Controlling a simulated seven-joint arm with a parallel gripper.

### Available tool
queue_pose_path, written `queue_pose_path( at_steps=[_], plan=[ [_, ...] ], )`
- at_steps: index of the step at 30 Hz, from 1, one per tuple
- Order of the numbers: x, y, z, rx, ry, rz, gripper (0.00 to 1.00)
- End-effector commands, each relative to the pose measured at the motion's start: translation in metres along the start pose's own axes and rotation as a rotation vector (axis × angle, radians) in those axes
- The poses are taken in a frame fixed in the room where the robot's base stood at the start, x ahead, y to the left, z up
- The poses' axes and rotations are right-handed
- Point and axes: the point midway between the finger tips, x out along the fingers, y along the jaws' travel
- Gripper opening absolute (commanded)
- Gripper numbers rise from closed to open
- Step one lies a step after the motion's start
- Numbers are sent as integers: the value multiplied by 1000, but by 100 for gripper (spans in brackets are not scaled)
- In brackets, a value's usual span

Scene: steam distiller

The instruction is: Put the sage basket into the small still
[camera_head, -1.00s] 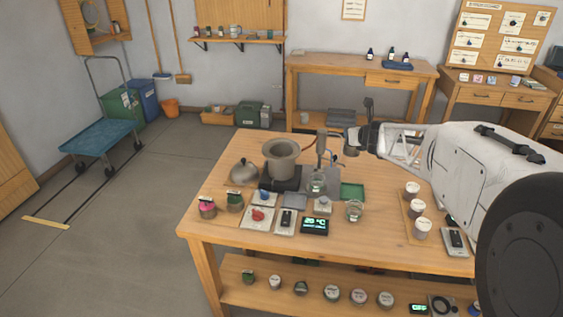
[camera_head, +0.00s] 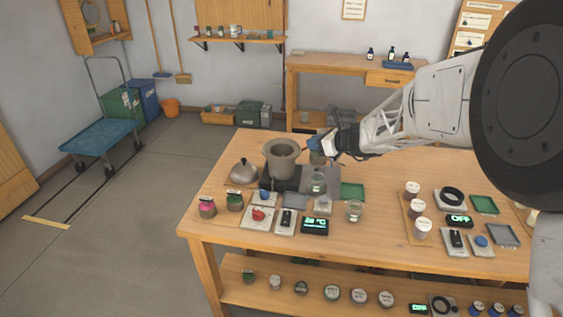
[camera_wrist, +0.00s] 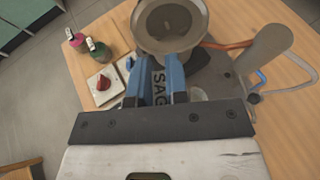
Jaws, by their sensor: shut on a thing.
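The small still's open pot (camera_head: 281,158) is a grey-beige vessel with a wide flared rim on a dark base at the table's left. Its open mouth also shows at the top of the wrist view (camera_wrist: 172,20). My gripper (camera_head: 321,146), with blue fingers, is just right of the pot. It is shut on the sage basket (camera_head: 317,158), a small brownish container. In the wrist view its label, reading "SAG" (camera_wrist: 158,86), shows between the fingers; most of the basket is hidden. The basket appears beside the pot, not in it.
A domed lid (camera_head: 243,172) lies left of the pot. Pink (camera_head: 207,208) and green (camera_head: 235,201) jars, a red knob (camera_head: 258,215) and a lit display (camera_head: 314,226) stand in front. Glass jars (camera_head: 354,210) and a green tray (camera_head: 352,191) are at right.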

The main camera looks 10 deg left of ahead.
Motion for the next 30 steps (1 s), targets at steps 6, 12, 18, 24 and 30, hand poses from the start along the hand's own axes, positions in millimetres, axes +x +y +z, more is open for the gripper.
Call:
queue_pose_path(
  at_steps=[6,12,18,24,30],
  plan=[
    [11,24,4,-44,-3,109,0],
    [19,47,8,-85,-6,211,0],
    [26,71,12,-126,-9,313,0],
    [29,89,14,-156,-11,391,0],
    [30,98,15,-172,-12,429,0]
  ],
)
